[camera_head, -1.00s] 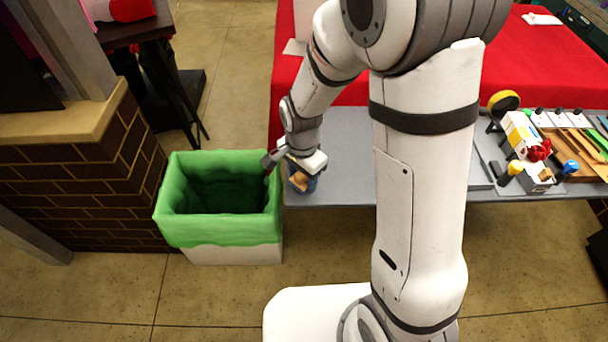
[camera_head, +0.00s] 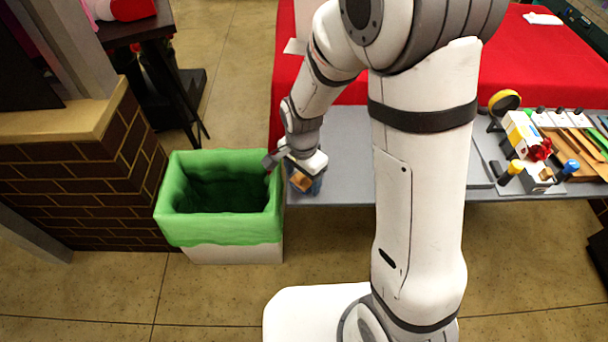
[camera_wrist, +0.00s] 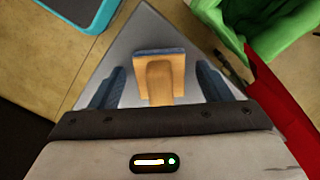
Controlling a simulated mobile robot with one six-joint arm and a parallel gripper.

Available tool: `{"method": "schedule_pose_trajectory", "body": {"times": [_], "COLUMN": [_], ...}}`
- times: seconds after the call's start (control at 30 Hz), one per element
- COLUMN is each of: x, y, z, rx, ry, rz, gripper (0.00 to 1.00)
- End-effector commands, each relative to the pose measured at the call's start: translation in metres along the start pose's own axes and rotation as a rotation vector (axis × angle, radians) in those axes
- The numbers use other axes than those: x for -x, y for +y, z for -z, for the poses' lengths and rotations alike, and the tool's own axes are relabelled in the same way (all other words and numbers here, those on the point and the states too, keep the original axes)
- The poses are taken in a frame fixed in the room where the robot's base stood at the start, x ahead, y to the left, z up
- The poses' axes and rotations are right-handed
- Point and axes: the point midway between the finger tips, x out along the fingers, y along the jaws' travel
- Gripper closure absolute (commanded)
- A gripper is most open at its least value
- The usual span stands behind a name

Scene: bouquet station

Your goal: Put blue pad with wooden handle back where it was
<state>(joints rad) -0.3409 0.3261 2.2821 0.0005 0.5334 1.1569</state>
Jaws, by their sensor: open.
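The blue pad with a wooden handle (camera_head: 301,181) is at the left end of the grey table, beside the green-lined bin. In the wrist view the pad (camera_wrist: 160,53) shows a wooden face with a blue edge, and its handle points toward my gripper. My gripper (camera_head: 292,166) is open at the pad. In the wrist view the two blue-grey fingers of my gripper (camera_wrist: 161,72) stand apart on either side of the handle, with a gap on each side. The pad's underside is hidden.
The bin with a green liner (camera_head: 222,240) stands just left of the table end (camera_head: 345,150). A red cloth (camera_head: 545,70) lies behind. Tools and a wooden board (camera_head: 570,150) fill the table's right side. A blue-rimmed thing (camera_wrist: 100,14) shows at the wrist view's upper left.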

Motion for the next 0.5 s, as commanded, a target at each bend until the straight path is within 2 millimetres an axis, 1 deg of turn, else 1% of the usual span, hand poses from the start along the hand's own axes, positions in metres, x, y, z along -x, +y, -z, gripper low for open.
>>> {"method": "schedule_pose_trajectory", "body": {"times": [0.17, 0.4, 0.5], "x": [0.027, 0.08, 0.098], "y": [-0.001, -0.001, -0.001], "z": [0.001, 0.001, 0.001], "rx": [-0.001, -0.001, -0.001], "ry": [0.003, 0.003, 0.002], "rz": [0.006, 0.006, 0.005], "gripper": [0.29, 0.29, 0.29]}}
